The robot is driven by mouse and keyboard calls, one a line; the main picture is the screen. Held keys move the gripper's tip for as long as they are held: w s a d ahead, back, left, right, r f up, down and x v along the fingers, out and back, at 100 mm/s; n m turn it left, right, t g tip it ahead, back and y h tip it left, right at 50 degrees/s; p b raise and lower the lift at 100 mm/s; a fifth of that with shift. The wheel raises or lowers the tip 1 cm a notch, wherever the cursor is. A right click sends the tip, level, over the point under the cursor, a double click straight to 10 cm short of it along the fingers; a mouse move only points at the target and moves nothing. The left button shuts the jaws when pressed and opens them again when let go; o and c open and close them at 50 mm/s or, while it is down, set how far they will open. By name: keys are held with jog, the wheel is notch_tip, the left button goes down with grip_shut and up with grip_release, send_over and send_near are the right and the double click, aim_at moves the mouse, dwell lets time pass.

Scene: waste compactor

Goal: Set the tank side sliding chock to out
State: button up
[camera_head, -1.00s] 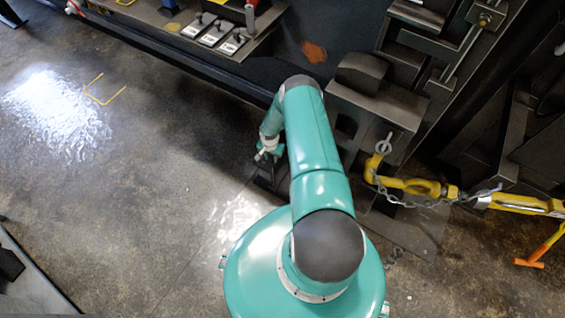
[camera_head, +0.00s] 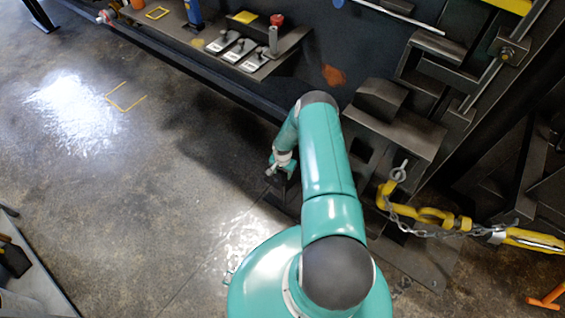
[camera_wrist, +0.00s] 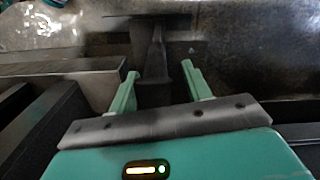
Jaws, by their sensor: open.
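My gripper (camera_head: 274,172) hangs low over the floor, left of the machine's ledge and apart from that block. In the wrist view my two teal fingers (camera_wrist: 160,72) are apart. A dark metal post with a flat crosspiece (camera_wrist: 155,45) shows between and beyond them. I see no contact with it. My arm hides part of the machine's base.
A yellow hook and turnbuckle (camera_head: 430,215) with a chain hang at the right. A shelf (camera_head: 285,45) with several labelled levers and a red knob runs along the machine at the top. An orange tool (camera_head: 548,297) lies at the lower right. The floor at left is mostly clear.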

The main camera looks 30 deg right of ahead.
notch_tip(320, 180, up, 12)
dwell(0.4)
dwell(0.3)
jog(key=shift+w+r, duration=0.1)
jog(key=w+a+r+n+t+h, duration=0.1)
jog(key=a+r+n, duration=0.25)
jog(key=r, duration=1.55)
jog(key=w+a+r+n+t+h, duration=0.15)
jog(key=a+r, duration=0.25)
jog(key=r, duration=1.4)
jog(key=s+a+r+n, duration=0.2)
jog(key=s+a+r, duration=0.25)
jog(key=r, duration=0.45)
jog(key=s+a+r+n+t+y, duration=0.1)
jog(key=s+a+r, duration=0.4)
jog(key=s, duration=0.5)
jog(key=s+a+r+n+t+y, duration=0.1)
jog(key=s+a+r, duration=0.4)
jog(key=s, duration=0.5)
notch_tip(320, 180, up, 2)
jog(key=n+t, duration=0.1)
jog(key=n, duration=0.1)
jog(key=shift+s+a+n, duration=0.35)
jog(key=shift+n, duration=0.05)
